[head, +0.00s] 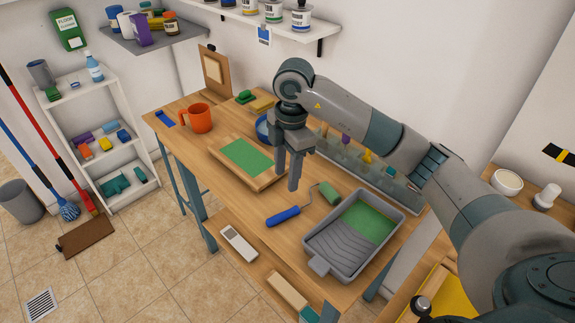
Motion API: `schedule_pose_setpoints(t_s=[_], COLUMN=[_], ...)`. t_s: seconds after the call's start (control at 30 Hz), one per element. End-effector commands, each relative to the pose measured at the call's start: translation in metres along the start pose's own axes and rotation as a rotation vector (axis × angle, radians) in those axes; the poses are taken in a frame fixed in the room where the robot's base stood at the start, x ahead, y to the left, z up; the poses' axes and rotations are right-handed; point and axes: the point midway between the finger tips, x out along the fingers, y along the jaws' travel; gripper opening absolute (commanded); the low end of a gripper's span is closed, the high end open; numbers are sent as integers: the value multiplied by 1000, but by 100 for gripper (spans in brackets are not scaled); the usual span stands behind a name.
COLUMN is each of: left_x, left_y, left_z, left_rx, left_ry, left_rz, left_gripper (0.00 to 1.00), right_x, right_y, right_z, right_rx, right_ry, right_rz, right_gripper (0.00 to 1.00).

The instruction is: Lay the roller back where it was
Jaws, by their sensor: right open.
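A paint roller lies on the wooden table, with a blue handle (283,217) at the left and a green sleeve (329,194) at the right, joined by a thin bent wire. The sleeve lies close beside the grey paint tray (327,240), which has green paint in its deep end. My right gripper (287,180) is open and points down, above and behind the blue handle. Its fingers are apart from the roller and hold nothing. My left gripper is not in view.
A board with a green panel (247,158) lies left of my right gripper. An orange mug (196,118) stands at the table's far left, and a blue round item (263,128) is partly hidden behind the gripper. The table's front edge left of the handle is clear.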

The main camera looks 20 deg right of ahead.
Motion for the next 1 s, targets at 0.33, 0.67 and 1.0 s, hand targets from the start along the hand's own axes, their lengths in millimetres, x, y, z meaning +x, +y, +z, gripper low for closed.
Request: schedule_pose_setpoints(t_s=[0.33, 0.67, 1.0], left_x=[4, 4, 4], left_y=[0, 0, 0], left_z=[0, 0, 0], left_rx=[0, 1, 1], left_ry=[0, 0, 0], left_rz=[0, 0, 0], left_gripper=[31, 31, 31], right_x=[-29, -31, -31], right_y=[0, 0, 0], right_z=[0, 0, 0], right_rx=[0, 0, 0], right_ry=[-1, 0, 0], right_rz=[0, -1, -1], right_gripper=[41, 41, 41])
